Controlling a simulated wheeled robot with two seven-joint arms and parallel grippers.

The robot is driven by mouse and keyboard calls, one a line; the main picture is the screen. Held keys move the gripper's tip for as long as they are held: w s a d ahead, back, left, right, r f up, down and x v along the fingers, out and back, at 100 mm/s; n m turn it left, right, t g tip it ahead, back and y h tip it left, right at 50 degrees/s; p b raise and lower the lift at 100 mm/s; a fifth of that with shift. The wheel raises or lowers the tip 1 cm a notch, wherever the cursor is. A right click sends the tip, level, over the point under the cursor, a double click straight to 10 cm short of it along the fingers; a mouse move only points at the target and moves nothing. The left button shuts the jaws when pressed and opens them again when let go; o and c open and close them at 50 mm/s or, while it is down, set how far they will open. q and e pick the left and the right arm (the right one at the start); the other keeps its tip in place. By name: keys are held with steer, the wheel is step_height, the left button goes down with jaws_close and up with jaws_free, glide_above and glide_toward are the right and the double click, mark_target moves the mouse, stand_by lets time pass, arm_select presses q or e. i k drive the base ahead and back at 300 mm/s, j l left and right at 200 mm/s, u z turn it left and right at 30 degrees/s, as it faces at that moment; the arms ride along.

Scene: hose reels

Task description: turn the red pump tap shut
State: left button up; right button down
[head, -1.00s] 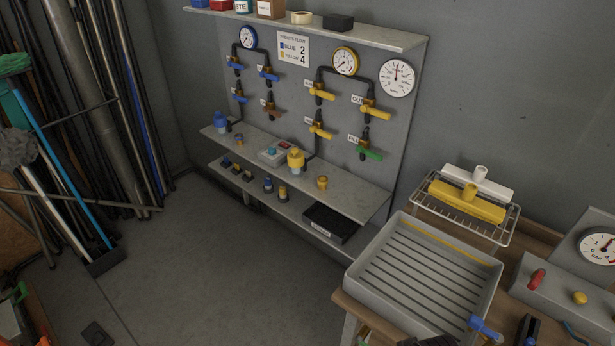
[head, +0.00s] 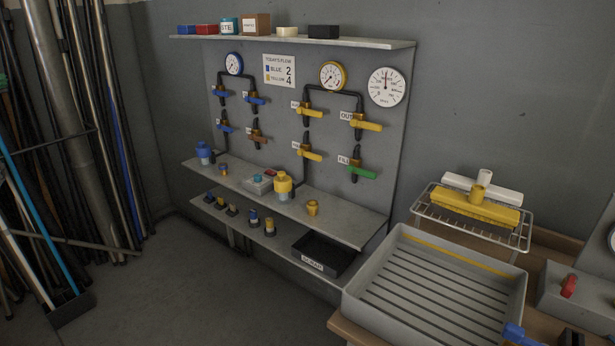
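A red tap handle (head: 568,286) stands on the front of a grey box (head: 582,301) at the right edge of the head view. I take it to be the red pump tap. Its handle looks roughly upright, but it is small and I cannot tell how far it is turned. The gauge at the box is almost wholly cut off by the frame's right edge. Neither of my grippers shows in the head view.
A grey ribbed tray (head: 434,290) sits on the wooden bench left of the box, with a blue piece (head: 522,336) at its corner. A wire rack (head: 430,212) holds yellow and white brush heads. A grey panel (head: 325,180) carries gauges and taps. Floor at lower left is open.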

mark_target(568, 290)
steer(key=z, duration=2.2)
